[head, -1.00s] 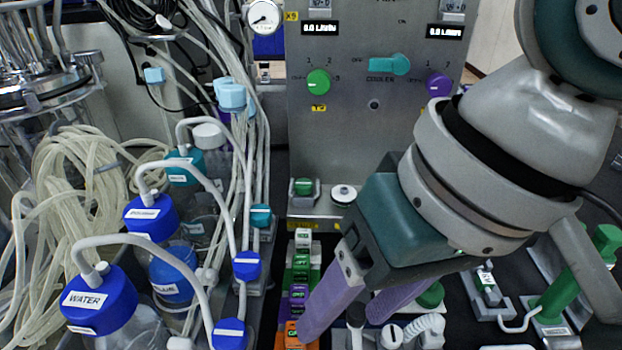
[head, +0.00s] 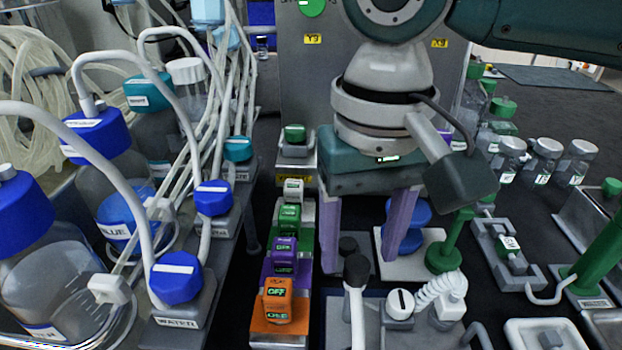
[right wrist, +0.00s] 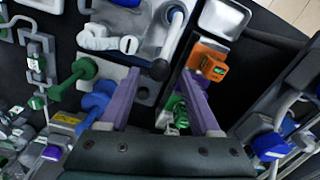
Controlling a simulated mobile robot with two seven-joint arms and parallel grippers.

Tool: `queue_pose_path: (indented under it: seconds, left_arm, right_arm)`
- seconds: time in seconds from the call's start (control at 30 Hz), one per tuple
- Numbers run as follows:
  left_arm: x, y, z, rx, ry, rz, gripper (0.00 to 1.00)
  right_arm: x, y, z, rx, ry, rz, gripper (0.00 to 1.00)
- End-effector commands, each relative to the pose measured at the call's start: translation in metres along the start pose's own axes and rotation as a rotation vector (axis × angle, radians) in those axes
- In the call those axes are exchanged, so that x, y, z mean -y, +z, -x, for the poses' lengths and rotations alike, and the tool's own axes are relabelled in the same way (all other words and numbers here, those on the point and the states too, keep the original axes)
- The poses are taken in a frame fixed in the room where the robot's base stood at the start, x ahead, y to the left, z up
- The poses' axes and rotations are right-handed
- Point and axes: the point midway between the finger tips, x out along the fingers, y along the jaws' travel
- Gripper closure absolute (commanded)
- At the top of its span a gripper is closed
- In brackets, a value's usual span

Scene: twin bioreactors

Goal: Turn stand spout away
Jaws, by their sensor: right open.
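My right gripper (head: 360,264) points down with its two purple fingers spread apart and nothing held. A white tube with a black rounded tip (head: 356,270) stands just in front of and between the fingers in the head view. In the right wrist view the black tip (right wrist: 160,69) shows between the open fingertips (right wrist: 160,75). Beside it are a white slotted cap (head: 400,304) and a white ribbed hose (head: 440,288) on a grey stand (head: 425,335). I cannot tell for sure which tube is the stand spout. My left gripper is not in view.
Left of the fingers is a row of switches, with an orange one (head: 278,300) nearest. Blue knobs (head: 408,215) and a green handle (head: 443,255) stand close on the right. Tubed bottles with blue caps (head: 95,135) fill the left side.

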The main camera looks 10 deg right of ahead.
Motion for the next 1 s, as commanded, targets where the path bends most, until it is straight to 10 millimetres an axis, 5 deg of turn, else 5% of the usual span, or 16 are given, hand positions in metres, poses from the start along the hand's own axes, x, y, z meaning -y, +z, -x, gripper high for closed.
queue_pose_path:
  seconds: [0.47, 1.0]
  left_arm:
    - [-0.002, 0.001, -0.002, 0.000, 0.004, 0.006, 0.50]
    - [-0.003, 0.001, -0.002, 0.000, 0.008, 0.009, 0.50]
  right_arm:
    - [0.000, 0.000, -0.018, 0.000, -0.001, 0.002, 0.37]
    - [0.000, 0.000, -0.018, 0.000, -0.001, 0.002, 0.98]
